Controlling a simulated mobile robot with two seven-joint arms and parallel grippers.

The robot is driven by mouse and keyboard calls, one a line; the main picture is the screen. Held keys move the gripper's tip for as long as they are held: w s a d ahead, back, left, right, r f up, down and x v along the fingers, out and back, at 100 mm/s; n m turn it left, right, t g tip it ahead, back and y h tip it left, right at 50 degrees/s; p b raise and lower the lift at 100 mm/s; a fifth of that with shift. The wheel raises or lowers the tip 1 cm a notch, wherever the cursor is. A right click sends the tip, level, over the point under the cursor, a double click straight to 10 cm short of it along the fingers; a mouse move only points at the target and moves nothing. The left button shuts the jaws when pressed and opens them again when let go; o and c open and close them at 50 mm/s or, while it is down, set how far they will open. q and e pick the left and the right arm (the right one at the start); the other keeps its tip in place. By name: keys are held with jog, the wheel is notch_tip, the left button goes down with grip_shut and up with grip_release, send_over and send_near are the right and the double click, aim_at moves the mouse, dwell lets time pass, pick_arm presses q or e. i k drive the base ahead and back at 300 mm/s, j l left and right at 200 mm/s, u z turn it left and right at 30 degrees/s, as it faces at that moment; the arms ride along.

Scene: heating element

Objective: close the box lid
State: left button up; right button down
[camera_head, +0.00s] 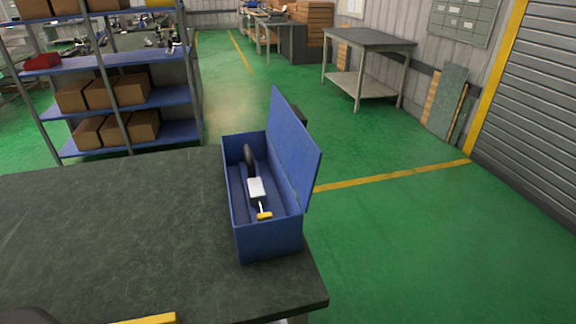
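A long blue box (268,238) stands on the right end of the dark table. Its blue lid (293,147) is open, hinged along the box's right side, and stands up with a slight lean to the right. Inside the box lies a heating element with a white block (256,188), a dark rounded part at its far end and a yellow piece at its near end. I see neither my left nor my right gripper.
The dark tabletop (120,220) is clear left of the box; its right edge is close beside the box. A small dark object (299,115) shows partly behind the lid. Blue shelves with cardboard boxes (117,92) stand beyond, and a grey workbench (368,40) stands farther back.

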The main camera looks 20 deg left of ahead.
aim_at(291, 137)
jog(key=l+u, duration=0.1)
jog(key=u, duration=0.6)
jog(key=l+u, duration=0.9)
jog(key=l, duration=0.6)
jog(key=k+l+u, duration=0.15)
jog(key=l, duration=0.55)
